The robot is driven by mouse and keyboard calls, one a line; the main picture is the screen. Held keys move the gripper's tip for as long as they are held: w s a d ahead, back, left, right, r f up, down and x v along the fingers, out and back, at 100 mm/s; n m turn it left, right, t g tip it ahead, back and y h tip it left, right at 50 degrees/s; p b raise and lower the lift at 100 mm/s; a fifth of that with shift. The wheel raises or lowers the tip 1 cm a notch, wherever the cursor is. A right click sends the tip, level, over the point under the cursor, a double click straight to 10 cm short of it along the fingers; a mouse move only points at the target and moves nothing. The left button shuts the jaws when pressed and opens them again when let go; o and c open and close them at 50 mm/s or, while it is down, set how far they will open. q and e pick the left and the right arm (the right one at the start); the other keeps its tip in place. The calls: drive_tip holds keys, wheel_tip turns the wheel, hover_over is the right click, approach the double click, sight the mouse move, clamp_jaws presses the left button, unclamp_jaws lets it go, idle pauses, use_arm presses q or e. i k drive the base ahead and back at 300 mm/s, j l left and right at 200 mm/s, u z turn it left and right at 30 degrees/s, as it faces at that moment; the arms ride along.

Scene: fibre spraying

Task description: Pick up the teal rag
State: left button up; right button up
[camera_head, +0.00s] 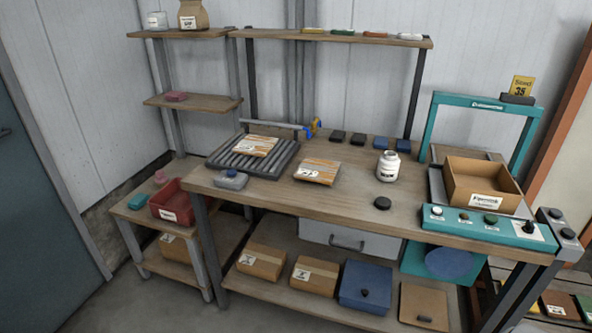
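A small teal item (138,201), which looks like the teal rag, lies on the low side table (128,214) at the left. It sits near the table's left edge, to the left of a red bin (172,204) and apart from my arms. Its folds are too small to make out. Neither of my grippers shows in the head view.
The large workbench (260,197) stands right of the side table, with a roller rack (222,157), white jar (388,167) and open carton (455,185). Grey floor is clear in front of the side table.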

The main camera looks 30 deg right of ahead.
sight(139, 199)
drive_tip(key=z, duration=0.2)
drive_tip(key=i+j+z, duration=0.2)
drive_tip(key=z, duration=0.15)
drive_tip(key=i+j+z, duration=0.25)
drive_tip(key=z, duration=0.15)
drive_tip(key=i+j+z, duration=0.2)
drive_tip(key=j+z, duration=0.15)
